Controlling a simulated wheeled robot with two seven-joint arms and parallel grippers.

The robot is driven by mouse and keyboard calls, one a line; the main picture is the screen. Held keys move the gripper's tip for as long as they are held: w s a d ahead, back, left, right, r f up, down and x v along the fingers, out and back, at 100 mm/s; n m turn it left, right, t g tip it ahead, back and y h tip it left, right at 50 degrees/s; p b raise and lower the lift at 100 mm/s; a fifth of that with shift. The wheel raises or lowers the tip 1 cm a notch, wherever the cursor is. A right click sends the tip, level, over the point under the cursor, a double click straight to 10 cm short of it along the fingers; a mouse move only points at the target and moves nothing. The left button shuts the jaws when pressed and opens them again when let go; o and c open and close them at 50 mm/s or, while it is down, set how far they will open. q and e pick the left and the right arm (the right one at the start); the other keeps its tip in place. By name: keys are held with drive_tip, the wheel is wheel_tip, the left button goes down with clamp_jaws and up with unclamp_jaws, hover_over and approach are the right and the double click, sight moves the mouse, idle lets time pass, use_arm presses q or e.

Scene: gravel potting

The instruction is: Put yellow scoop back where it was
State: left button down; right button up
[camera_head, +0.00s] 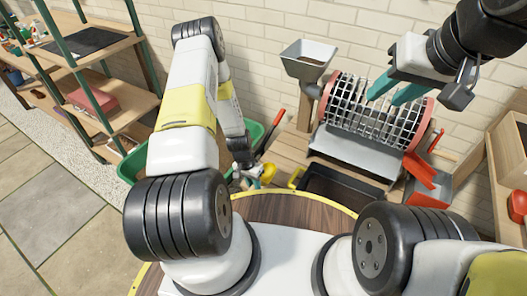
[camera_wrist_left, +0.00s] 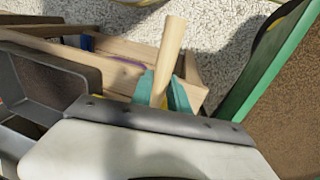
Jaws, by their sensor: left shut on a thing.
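The yellow scoop (camera_head: 268,173) shows as a small yellow patch beside my left gripper (camera_head: 250,172), low behind the round table's edge. In the left wrist view, my left gripper (camera_wrist_left: 170,94) has its teal fingers shut on the scoop's pale wooden handle (camera_wrist_left: 172,50), which sticks up between them. A little yellow shows at the fingers; the rest of the scoop is hidden there. My right gripper (camera_head: 395,91) is open and empty, with its teal fingers apart in front of the mesh drum (camera_head: 345,94).
A green bin (camera_head: 133,165) stands behind my left arm. A black tray (camera_head: 340,190) with a yellow handle lies to the right of the scoop. A grey hopper (camera_head: 308,58) stands behind. A wooden crate (camera_wrist_left: 130,50) lies beyond the fingers in the left wrist view.

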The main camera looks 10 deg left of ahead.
use_arm(q)
drive_tip(key=w, duration=0.5)
drive_tip(key=w+a, duration=0.1)
drive_tip(key=w, duration=0.1)
drive_tip(key=shift+w+f, duration=0.6)
drive_tip(key=shift+f, duration=0.65)
drive_tip(key=shift+w+f, duration=0.2)
drive_tip(key=shift+f, duration=0.7)
drive_tip(key=c, duration=1.3)
unclamp_jaws()
drive_tip(key=shift+f, duration=0.1)
drive_tip(key=shift+o, duration=0.2)
